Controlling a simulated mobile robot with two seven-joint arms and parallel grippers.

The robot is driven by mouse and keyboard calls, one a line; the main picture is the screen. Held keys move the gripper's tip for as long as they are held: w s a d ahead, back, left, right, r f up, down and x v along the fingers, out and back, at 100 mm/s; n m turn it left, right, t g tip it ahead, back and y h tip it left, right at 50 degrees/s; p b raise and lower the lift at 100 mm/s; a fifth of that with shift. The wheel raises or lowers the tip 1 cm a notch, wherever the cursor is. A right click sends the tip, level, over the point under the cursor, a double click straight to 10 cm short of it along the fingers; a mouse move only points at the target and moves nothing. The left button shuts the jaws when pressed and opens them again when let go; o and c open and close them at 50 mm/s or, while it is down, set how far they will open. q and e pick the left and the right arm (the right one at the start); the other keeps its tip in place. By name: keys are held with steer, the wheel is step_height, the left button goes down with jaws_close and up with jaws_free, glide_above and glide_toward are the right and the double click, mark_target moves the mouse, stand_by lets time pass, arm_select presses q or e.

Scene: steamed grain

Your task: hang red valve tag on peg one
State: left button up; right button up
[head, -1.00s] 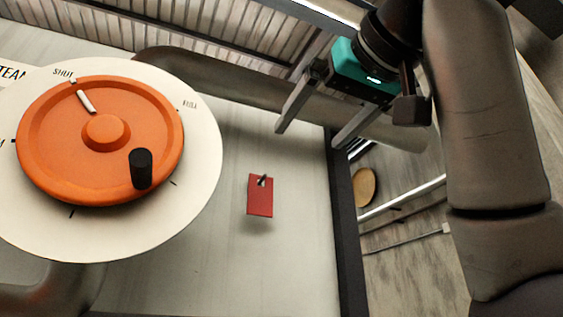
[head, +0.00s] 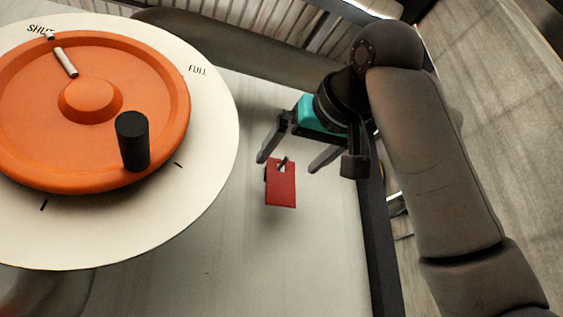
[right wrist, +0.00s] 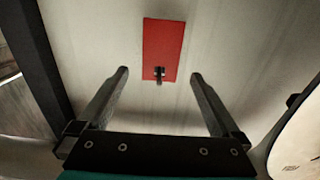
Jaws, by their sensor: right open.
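The red valve tag (head: 281,187) is a flat red rectangle against the pale panel, right of the large wheel. A small dark peg (head: 283,162) shows at a notch or hole in its top edge, and the tag appears to hang from it. My right gripper (head: 288,166) is open and empty, its two fingers reaching down to either side of the tag's top end. In the right wrist view the tag (right wrist: 163,48) lies just beyond and between the fingertips (right wrist: 160,74), apart from both. My left gripper is not in view.
An orange handwheel (head: 90,110) with a black knob (head: 132,140) sits on a round white dial (head: 205,190) marked SHUT and FULL. A dark edge (head: 378,240) bounds the panel (head: 310,265) on the right. The panel below the tag is clear.

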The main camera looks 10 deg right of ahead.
mark_target(281, 167)
steer(key=w, duration=0.2)
steer(key=w+p, duration=0.1)
steer(key=w, duration=0.1)
steer(key=shift+a, duration=0.4)
steer(key=shift+w+a, duration=0.1)
steer(key=shift+w, duration=0.35)
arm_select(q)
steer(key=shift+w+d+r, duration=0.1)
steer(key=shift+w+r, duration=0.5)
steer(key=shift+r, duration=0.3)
